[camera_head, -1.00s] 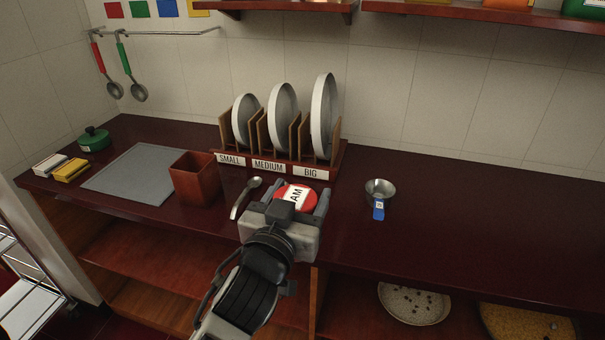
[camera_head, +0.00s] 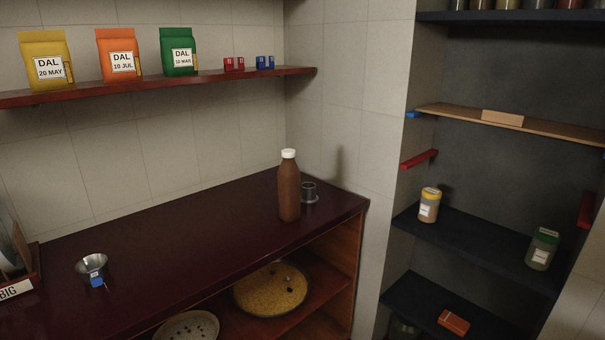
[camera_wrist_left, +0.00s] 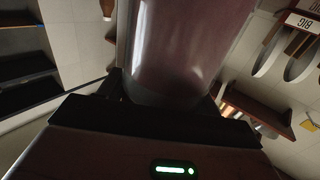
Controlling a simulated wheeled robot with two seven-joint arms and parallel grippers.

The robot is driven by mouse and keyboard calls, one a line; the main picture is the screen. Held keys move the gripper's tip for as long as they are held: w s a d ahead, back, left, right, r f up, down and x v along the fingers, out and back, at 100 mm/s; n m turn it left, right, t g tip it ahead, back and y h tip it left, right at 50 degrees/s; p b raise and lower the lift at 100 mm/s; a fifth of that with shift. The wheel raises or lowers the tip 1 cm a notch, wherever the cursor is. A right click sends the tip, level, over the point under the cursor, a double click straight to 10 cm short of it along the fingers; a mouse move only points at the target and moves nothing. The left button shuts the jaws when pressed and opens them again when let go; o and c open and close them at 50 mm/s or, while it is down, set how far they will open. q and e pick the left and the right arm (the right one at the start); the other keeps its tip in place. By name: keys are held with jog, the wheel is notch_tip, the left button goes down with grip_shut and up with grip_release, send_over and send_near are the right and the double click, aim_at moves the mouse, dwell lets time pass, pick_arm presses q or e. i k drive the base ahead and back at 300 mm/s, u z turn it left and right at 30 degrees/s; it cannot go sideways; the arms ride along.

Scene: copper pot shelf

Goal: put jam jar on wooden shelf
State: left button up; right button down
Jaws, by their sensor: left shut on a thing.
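The jam jar (camera_wrist_left: 185,45) fills the top middle of the left wrist view, showing as a dark reddish glass body; its lid is out of that view. My left gripper (camera_wrist_left: 165,98) is shut on it, with a finger at each side. Neither gripper is in the head view. The wooden shelf (camera_head: 560,129) is a light plank in the dark alcove at the right of the head view. A small wooden block (camera_head: 502,118) stands on it; the rest of its visible top is bare.
Dark shelves below hold a yellow-lidded jar (camera_head: 429,205) and a green-lidded jar (camera_head: 542,249). Red brackets (camera_head: 419,159) stick out below the wooden shelf. A brown bottle (camera_head: 289,190) and a metal cup (camera_head: 92,265) stand on the dark red counter (camera_head: 190,245).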

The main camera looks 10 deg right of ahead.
aim_at(557, 127)
jog(key=z, duration=1.1)
jog(key=i, duration=0.3)
jog(key=z, duration=0.25)
